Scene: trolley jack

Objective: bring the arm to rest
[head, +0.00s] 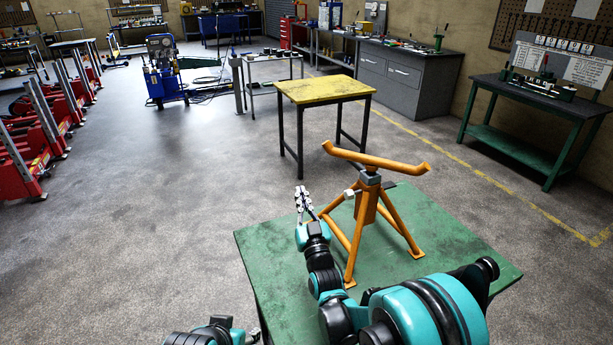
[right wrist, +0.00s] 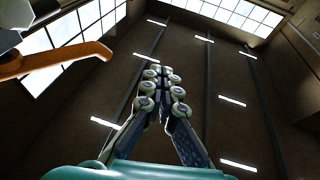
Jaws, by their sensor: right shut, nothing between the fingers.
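My right arm reaches over the green table (head: 264,262) from the front right. Its gripper (head: 303,191) points up beside the left of the orange stand, shut and empty. In the right wrist view the gripper (right wrist: 161,72) has its fingertips together with nothing between them, pointing at the ceiling. The orange stand (head: 367,205) stands upright on the table, its curved cradle on top. Part of the cradle (right wrist: 60,59) shows at the upper left of the right wrist view. A piece of my left arm shows at the bottom edge; its gripper cannot be made out.
A yellow-topped table (head: 324,89) stands behind the green one. A green workbench (head: 540,100) is at the right. Several red jacks (head: 30,140) line the left side, and a blue machine (head: 163,70) stands further back.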

